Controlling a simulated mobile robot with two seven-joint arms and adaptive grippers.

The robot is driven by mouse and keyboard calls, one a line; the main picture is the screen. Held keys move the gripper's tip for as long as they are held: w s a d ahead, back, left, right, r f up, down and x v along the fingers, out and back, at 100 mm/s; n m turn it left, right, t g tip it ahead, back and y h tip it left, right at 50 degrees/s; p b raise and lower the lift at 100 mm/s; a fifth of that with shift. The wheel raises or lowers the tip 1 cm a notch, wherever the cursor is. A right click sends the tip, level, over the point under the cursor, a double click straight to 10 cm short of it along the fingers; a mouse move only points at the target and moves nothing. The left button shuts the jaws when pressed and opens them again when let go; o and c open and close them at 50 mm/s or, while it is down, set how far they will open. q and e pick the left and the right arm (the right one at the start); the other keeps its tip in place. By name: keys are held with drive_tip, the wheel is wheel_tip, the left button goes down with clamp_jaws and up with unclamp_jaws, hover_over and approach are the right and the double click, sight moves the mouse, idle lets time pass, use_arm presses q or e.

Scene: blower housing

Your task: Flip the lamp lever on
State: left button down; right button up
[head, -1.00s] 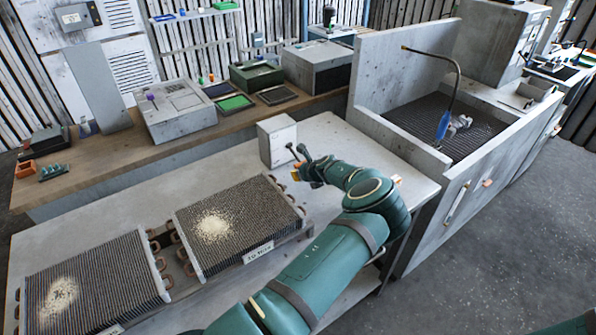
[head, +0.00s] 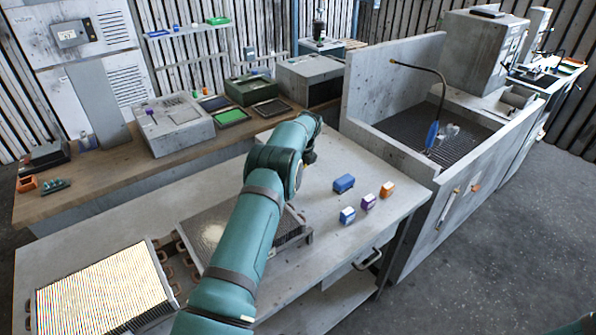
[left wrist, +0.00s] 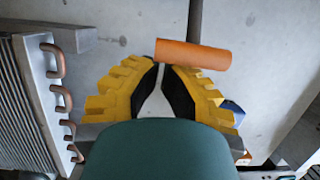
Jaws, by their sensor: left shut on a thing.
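In the left wrist view my left gripper (left wrist: 160,72) has its yellow, black-padded fingers nearly together. Their tips meet at the left end of an orange cylindrical handle (left wrist: 205,54) on a dark rod (left wrist: 195,18), which looks like the lamp lever; the exact contact is hard to see. In the head view my arm covers the gripper and the lever. The left finned coil (head: 105,292) has a brightly lit, striped top. The right finned coil (head: 205,215) is partly behind my arm and carries a pale dust patch. My right gripper is not in view.
Small blue (head: 344,183), purple (head: 368,202) and orange (head: 387,189) blocks stand on the bench's right part. A walled sink (head: 385,115) with a bent spout is beyond. The bench top between the blocks and the sink is clear.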

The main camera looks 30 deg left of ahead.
use_arm(q)
drive_tip(key=shift+w+a+r, duration=0.1)
drive_tip(key=shift+a+r, duration=0.1)
drive_tip(key=shift+r, duration=0.35)
drive_tip(key=shift+r, duration=0.2)
